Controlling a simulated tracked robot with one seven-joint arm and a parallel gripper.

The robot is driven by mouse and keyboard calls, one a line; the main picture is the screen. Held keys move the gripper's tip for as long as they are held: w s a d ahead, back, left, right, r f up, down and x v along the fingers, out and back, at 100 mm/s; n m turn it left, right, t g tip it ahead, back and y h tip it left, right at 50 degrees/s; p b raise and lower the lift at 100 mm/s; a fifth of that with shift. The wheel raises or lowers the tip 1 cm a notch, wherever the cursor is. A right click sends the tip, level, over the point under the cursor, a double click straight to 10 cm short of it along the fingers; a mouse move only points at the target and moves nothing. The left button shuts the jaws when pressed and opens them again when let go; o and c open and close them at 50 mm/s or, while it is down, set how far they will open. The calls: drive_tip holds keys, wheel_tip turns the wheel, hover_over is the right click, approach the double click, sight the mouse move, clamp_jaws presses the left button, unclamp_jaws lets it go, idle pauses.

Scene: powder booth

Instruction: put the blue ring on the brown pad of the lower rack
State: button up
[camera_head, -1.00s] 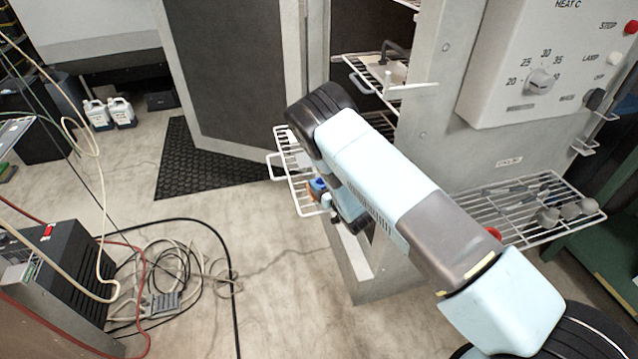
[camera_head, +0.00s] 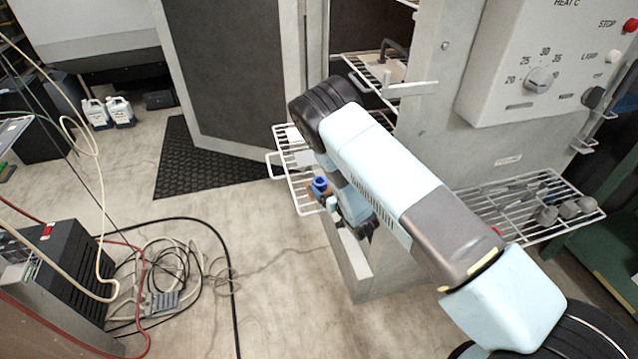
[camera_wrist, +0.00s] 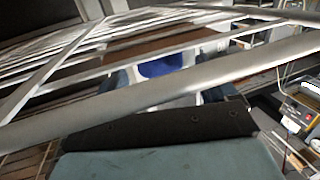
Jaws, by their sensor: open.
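The blue ring (camera_head: 320,184) is at the front right edge of the lower rack (camera_head: 298,198), close to my gripper (camera_head: 327,198). In the wrist view the blue ring (camera_wrist: 163,66) shows between rack bars, in front of a brown surface, the brown pad (camera_wrist: 150,48). Whether the ring rests fully on the pad cannot be told. My gripper (camera_wrist: 170,88) is open, with a bluish finger on each side of the ring, apart from it as far as shows. A rack bar crosses in front and hides part of the ring and fingers.
The upper rack (camera_head: 372,78) with a dark-handled item is above, in the cabinet opening. A side rack (camera_head: 520,205) with several grey pieces is at right. The open booth door (camera_head: 240,75) is behind the lower rack. Cables (camera_head: 180,270) lie on the floor at left.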

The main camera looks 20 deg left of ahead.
drive_tip(key=v, duration=0.9)
drive_tip(key=shift+a+f, duration=0.1)
